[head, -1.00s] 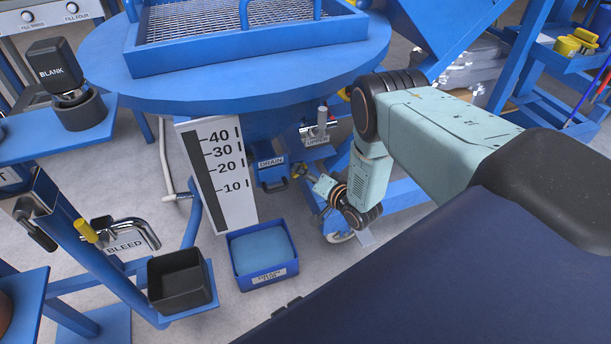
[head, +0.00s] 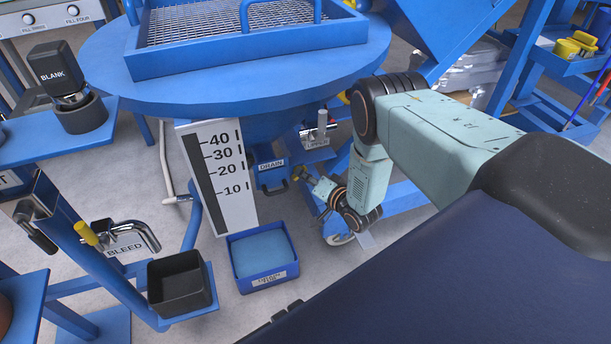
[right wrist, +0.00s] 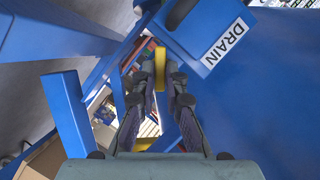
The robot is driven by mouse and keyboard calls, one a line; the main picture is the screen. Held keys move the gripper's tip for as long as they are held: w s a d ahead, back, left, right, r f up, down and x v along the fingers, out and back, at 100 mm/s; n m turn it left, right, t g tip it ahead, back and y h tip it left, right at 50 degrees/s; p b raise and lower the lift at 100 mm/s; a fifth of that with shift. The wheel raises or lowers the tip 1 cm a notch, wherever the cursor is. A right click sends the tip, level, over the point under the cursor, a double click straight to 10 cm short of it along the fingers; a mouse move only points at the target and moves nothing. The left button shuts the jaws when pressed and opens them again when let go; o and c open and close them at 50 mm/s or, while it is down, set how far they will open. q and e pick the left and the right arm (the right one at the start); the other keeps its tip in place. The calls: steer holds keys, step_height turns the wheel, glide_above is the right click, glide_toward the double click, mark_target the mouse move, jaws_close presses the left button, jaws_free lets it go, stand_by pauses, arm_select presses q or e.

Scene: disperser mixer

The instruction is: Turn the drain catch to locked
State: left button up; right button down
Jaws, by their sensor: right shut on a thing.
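The drain unit, with its DRAIN label (head: 271,163), is a blue block under the round blue table. The yellow drain catch (head: 299,173) is small and partly hidden beside it in the head view. My right gripper (head: 306,178) reaches in from the right and is at the catch. In the right wrist view the yellow catch (right wrist: 160,68) stands upright between the fingertips of my right gripper (right wrist: 160,85), which is shut on it. The DRAIN label (right wrist: 229,39) is just right of the fingers. The catch's mount is mostly hidden. My left gripper is not in view.
A blue bin (head: 262,256) stands on the floor, left of my right gripper. A white scale board (head: 217,178) hangs left of the drain. Blue frame bars (right wrist: 75,115) lie close left of the fingers.

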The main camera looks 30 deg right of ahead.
steer(key=shift+r, duration=0.1)
steer(key=shift+w+a+r+n+g+h+p, duration=0.15)
steer(key=shift+n+g+h+p, duration=0.2)
steer(key=shift+n+h+p, duration=0.6)
steer(key=shift+s+a+f+n+g+h+p, duration=0.15)
steer(key=shift+n+g+h+p, duration=0.25)
steer(key=shift+n, duration=0.9)
steer(key=shift+w+a+r+n+g+h+p, duration=0.15)
steer(key=shift+n+g+h+p, duration=0.1)
steer(key=shift+n+h+p, duration=0.7)
steer(key=shift+n, duration=0.3)
steer(key=c, duration=1.4)
jaws_free()
